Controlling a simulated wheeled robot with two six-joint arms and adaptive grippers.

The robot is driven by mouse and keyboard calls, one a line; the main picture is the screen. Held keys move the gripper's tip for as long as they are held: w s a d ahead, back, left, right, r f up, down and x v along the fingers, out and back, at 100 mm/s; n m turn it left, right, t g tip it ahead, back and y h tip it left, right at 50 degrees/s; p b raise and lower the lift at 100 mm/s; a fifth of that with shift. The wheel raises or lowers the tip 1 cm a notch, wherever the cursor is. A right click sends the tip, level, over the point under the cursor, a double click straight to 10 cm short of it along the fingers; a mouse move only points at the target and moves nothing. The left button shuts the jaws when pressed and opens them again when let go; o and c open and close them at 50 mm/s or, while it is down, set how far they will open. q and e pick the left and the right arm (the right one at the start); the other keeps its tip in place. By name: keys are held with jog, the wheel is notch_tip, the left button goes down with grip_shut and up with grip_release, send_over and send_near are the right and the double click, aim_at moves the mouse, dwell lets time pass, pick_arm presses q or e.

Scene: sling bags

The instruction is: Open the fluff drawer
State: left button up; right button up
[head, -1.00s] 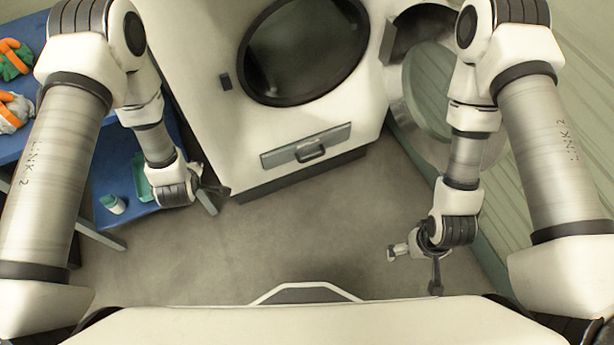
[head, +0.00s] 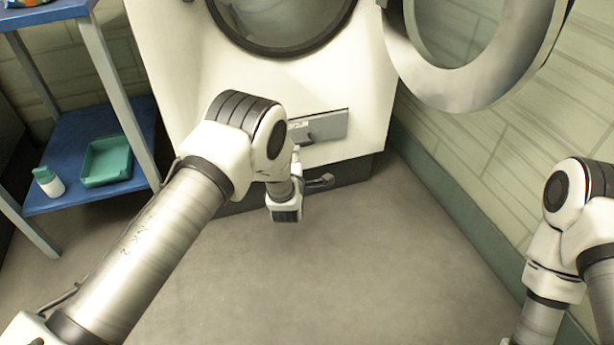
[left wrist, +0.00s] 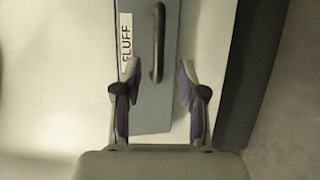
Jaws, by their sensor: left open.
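The fluff drawer (head: 330,124) is a grey front low on the white machine and looks shut. Its dark bar handle (head: 306,139) is partly hidden behind my left arm. In the left wrist view the drawer front (left wrist: 150,112) carries a white FLUFF label (left wrist: 126,43) beside the handle (left wrist: 159,45). My left gripper (head: 320,182) is low in front of the machine. In the left wrist view its open fingers (left wrist: 157,72) appear on either side of one end of the handle; I see no contact, and the depth gap is unclear. My right gripper is out of view.
A large open round door (head: 400,60) hangs at right. A blue shelf (head: 75,200) at left holds a green tray (head: 107,162) and a bottle (head: 48,182). The floor (head: 340,270) is clear.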

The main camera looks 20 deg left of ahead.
aim_at(298, 144)
pick_arm(q)
jog(key=b+x, duration=0.4)
jog(key=x, duration=0.3)
jog(key=shift+f, duration=0.2)
jog(key=shift+w, duration=0.3)
jog(key=shift+a+r, duration=0.1)
jog(key=shift+r, duration=0.1)
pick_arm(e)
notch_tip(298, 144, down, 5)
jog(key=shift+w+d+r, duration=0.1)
pick_arm(q)
grip_shut()
